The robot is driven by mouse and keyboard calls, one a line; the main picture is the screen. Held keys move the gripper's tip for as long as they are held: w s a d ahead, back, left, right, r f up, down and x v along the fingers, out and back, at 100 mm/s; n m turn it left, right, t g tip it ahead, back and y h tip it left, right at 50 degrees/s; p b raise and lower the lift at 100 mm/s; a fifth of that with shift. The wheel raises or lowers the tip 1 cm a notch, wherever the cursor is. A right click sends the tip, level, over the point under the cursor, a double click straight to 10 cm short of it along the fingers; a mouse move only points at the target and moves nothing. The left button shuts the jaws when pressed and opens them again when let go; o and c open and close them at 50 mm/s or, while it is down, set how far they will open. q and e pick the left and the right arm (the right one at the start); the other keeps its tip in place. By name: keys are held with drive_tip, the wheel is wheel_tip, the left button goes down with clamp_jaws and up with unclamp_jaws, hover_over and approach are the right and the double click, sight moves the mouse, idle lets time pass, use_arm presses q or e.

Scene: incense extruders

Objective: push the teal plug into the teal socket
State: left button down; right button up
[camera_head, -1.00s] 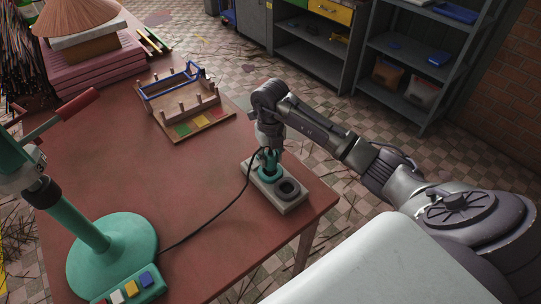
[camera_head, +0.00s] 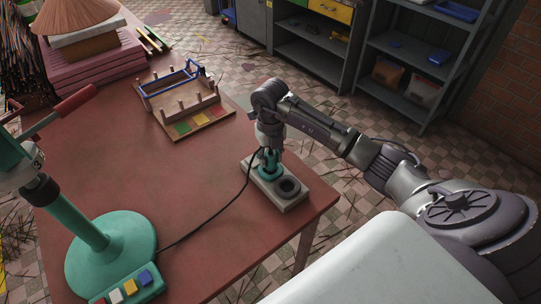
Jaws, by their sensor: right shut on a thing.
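The teal plug (camera_head: 267,158) sits upright at the teal socket (camera_head: 266,174), the ring at the far-left end of the grey socket block (camera_head: 291,203). My right gripper (camera_head: 268,151) points down over it and is shut on the plug. Plug and socket overlap in this view, so I cannot tell how deep the plug sits. A black cable (camera_head: 222,210) runs from the plug across the table to the teal extruder stand (camera_head: 112,252). My left gripper is not in view.
A dark socket (camera_head: 287,187) is beside the teal one. A wooden peg rack with a blue frame (camera_head: 180,95) stands behind. Pink stacked blocks (camera_head: 97,73) are at the back left. The red tabletop (camera_head: 160,175) is mostly clear; its right edge is close to the block.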

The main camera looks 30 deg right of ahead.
drive_tip(key=shift+f+b, duration=0.85)
drive_tip(key=shift+f, duration=0.25)
drive_tip(key=o, duration=1.2)
drive_tip(key=shift+o, duration=0.2)
